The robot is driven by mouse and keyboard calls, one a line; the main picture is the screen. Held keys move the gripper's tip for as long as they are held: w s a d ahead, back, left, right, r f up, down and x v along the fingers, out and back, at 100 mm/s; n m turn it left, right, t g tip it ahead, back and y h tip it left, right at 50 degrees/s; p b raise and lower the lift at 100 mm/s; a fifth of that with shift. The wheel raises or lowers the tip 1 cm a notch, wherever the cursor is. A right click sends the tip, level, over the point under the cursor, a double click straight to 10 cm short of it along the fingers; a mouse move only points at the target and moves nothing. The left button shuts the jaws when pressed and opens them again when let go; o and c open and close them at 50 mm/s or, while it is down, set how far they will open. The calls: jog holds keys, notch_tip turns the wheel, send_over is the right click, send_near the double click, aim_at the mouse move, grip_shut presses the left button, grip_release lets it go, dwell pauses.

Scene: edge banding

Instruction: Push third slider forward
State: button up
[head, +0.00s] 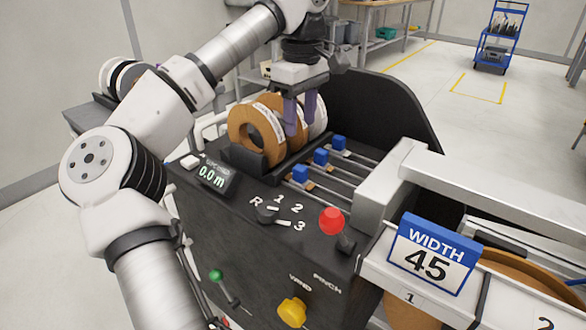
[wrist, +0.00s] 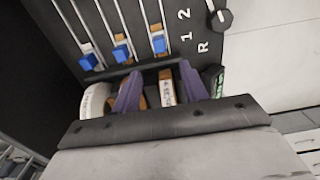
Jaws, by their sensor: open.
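Three blue sliders sit on parallel metal rails on the black machine top: a near one (head: 300,173), a middle one (head: 321,157) and a far one (head: 338,142). All are at the rail ends by the tape rolls. In the wrist view the same blocks form a row: left (wrist: 87,62), middle (wrist: 121,53) and right (wrist: 159,45). No numbers show on them. My gripper (head: 301,117) has two purple fingers, spread apart and empty. It hangs over the tape rolls, apart from the sliders. Its fingers also show in the wrist view (wrist: 160,76).
Brown tape rolls (head: 249,137) stand in a black holder below my gripper. A dark curved guard (head: 385,105) rises behind the rails. A selector knob (head: 265,214), a red knob (head: 331,220) and a "WIDTH 45" sign (head: 433,255) are nearer. The rails are clear toward the white housing (head: 385,185).

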aim_at(301, 167)
notch_tip(301, 167, down, 12)
jog(key=shift+r+b, duration=0.1)
jog(key=shift+b, duration=0.7)
jog(key=shift+d, duration=0.1)
grip_shut()
